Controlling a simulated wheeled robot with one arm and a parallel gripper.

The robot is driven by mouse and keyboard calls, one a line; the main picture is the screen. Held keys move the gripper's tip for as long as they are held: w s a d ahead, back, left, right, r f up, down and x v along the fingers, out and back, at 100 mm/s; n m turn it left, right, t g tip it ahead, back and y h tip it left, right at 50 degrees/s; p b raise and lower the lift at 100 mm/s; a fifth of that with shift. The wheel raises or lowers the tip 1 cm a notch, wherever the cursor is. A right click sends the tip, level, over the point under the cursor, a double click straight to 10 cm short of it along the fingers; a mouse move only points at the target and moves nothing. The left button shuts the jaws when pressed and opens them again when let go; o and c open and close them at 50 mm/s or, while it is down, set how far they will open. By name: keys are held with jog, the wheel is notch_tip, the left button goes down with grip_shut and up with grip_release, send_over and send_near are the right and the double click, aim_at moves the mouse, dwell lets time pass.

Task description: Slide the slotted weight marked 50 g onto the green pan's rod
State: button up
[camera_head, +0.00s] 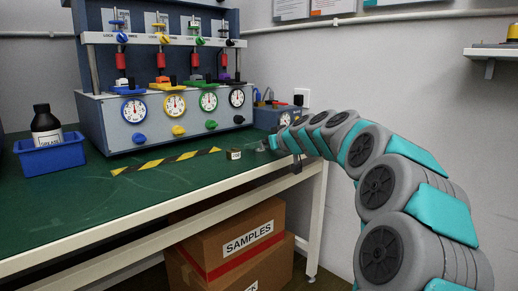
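The keypad testing rig (160,78) stands at the back left of the green bench, with upright stations in several colours. The green station has a green part (200,40) on its upper rod and a green-ringed dial (208,101) below. Its pan and rod are too small to make out clearly. A small dark block (234,155) with a pale label lies on the bench near the front edge; the label is unreadable, and I cannot tell if it is the 50 g weight. My gripper (269,144) is just right of this block, low over the bench; its fingers are too small to read.
A blue bin (50,155) with a dark bottle (46,130) stands at the left. A yellow-black strip (165,161) lies before the rig. A small grey-blue dial unit (272,116) stands behind my gripper. Cardboard boxes (225,228) are under the bench.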

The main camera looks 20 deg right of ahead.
jog(key=shift+w+f, duration=0.1)
jog(key=shift+w, duration=0.1)
jog(key=shift+c, duration=0.4)
grip_shut()
